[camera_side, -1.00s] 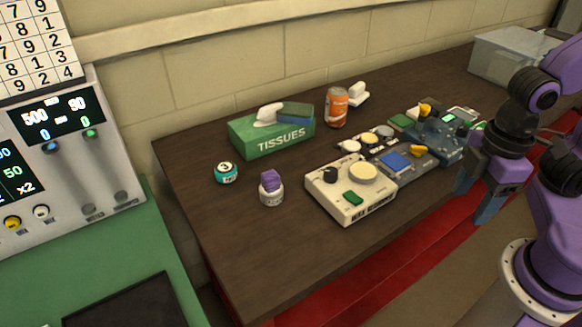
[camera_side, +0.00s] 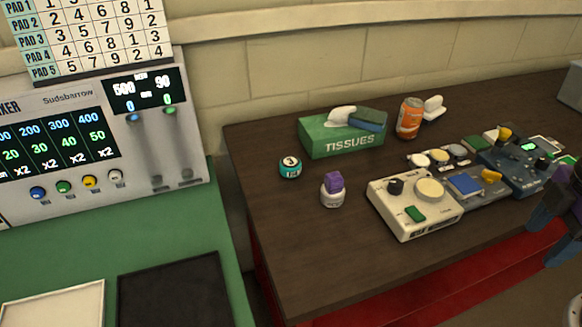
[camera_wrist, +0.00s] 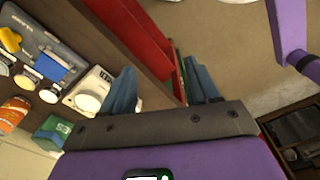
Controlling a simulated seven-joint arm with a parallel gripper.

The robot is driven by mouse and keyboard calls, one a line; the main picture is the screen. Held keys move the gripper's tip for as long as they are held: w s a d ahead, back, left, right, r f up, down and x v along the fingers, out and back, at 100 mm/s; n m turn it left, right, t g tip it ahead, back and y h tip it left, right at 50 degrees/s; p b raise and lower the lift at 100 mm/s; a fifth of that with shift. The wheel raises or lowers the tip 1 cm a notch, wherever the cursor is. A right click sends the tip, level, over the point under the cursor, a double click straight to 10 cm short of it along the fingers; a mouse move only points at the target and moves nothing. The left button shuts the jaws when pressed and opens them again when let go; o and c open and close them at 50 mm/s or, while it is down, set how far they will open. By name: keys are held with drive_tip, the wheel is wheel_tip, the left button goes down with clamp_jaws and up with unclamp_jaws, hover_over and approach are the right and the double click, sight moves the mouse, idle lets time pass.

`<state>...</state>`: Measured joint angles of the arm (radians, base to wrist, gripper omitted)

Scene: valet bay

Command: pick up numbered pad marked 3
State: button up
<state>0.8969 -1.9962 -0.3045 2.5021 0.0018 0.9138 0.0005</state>
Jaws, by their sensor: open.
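A small round teal pad (camera_side: 290,168) with a white top and a dark mark that looks like a 3 sits on the brown table, left of the green tissue box (camera_side: 341,140). My gripper (camera_side: 553,226) is at the right edge of the side view, beyond the table's front edge and far from the pad. Part of it is cut off there. In the wrist view my gripper (camera_wrist: 162,85) has its two blue fingers apart with nothing between them. The teal pad does not show in the wrist view.
A cream device (camera_side: 415,205), a blue-grey device (camera_side: 512,172) and an orange can (camera_side: 409,117) are farther right. The table's front left (camera_side: 300,260) is clear.

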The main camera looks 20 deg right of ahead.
idle(0.4)
drive_tip(key=o, duration=0.6)
drive_tip(key=shift+c, duration=0.2)
drive_tip(key=w+a+r+m+y, duration=0.1)
drive_tip(key=w+a+r, duration=0.1)
drive_tip(key=w+a, duration=0.7)
drive_tip(key=w+a+r+y, duration=0.1)
drive_tip(key=w+a, duration=0.5)
drive_tip(key=w, duration=0.5)
drive_tip(key=m+t+y, duration=0.1)
drive_tip(key=t, duration=0.1)
hover_over(292, 162)
drive_tip(key=s+d, duration=0.2)
wheel_tip(292, 162, down, 11)
drive_tip(key=shift+w+f, duration=0.1)
drive_tip(key=shift+f, duration=0.05)
drive_tip(key=shift+t, duration=0.3)
drive_tip(key=shift+w+x, duration=0.2)
drive_tip(key=shift+x, duration=2.45)
